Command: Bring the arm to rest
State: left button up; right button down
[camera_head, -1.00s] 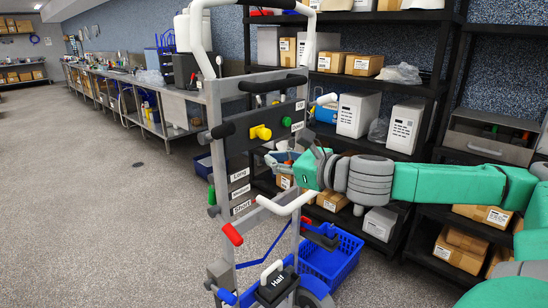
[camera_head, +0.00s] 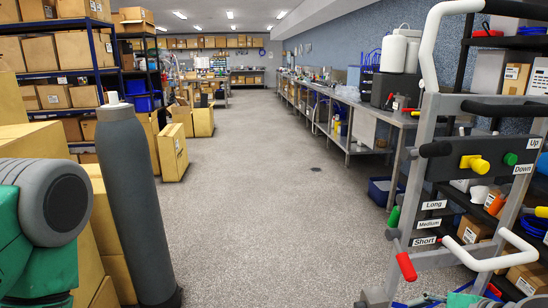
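A green and grey link of my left arm (camera_head: 40,225) fills the lower left corner; the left gripper is outside the picture. At the bottom edge on the right, below the red-tipped lever of the frame, a sliver of pale blue and green shows, which looks like the end of my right arm and its gripper (camera_head: 436,299). Most of it is cut off, so its fingers cannot be judged. No object is seen held.
A grey upright frame (camera_head: 428,125) with Long, Medium and Short labels stands at right, before black shelving. A dark grey cylinder (camera_head: 130,190) and cardboard boxes (camera_head: 172,152) stand at left. A steel bench (camera_head: 350,128) runs behind. The middle floor is clear.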

jog(key=s+f+n+g+h+b, duration=0.2)
jog(key=s+f+n+g+b, duration=0.1)
jog(key=s+f+n, duration=0.7)
jog(key=s+f+n+g+h+b, duration=0.2)
jog(key=s+f+n+g, duration=0.4)
jog(key=f, duration=1.2)
jog(key=s+n+b, duration=0.1)
jog(key=s+n, duration=0.3)
jog(key=s, duration=0.3)
jog(key=shift+a+f+b, duration=0.25)
jog(key=shift+f+b, duration=0.15)
